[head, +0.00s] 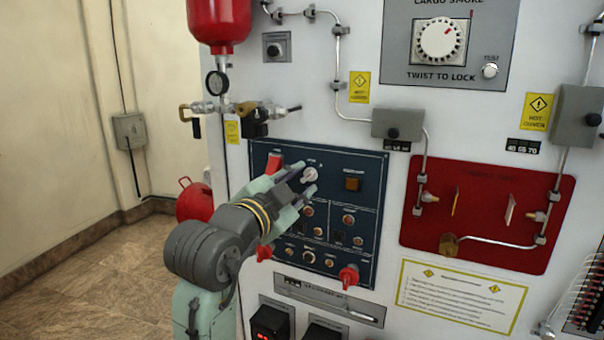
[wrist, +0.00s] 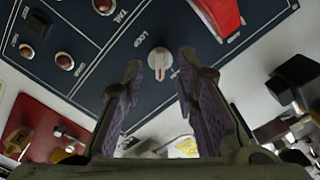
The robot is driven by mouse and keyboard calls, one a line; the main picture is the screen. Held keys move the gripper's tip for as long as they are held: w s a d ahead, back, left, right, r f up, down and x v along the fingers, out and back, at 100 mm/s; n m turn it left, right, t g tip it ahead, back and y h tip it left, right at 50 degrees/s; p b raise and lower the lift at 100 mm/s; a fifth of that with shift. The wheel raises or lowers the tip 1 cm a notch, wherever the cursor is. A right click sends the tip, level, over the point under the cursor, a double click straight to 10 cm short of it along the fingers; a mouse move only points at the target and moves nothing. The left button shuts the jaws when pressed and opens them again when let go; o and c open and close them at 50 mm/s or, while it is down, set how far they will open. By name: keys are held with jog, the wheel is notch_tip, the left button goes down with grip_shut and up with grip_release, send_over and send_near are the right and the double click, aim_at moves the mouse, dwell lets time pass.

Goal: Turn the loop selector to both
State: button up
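The loop selector is a small white knob (head: 310,174) in the upper part of the dark blue panel (head: 335,160). In the wrist view the knob (wrist: 160,60) shows a red pointer mark, with lettering that seems to read LOOP beside it. My gripper (head: 304,177) is in front of the panel, with its fingers spread to either side of the knob in the picture. In the wrist view the open gripper (wrist: 158,72) has the knob just beyond and between its fingertips. I see no clear contact. The position labels are too small to read.
A red switch cover (head: 274,163) sits left of the knob, close to my fingers. Red guarded switches (head: 348,276) and several small round knobs are lower on the panel. A red plate (head: 485,215) stands further right.

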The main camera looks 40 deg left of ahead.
jog(key=shift+x, duration=0.95)
jog(key=shift+s, duration=0.1)
jog(key=shift+c, duration=0.3)
grip_shut()
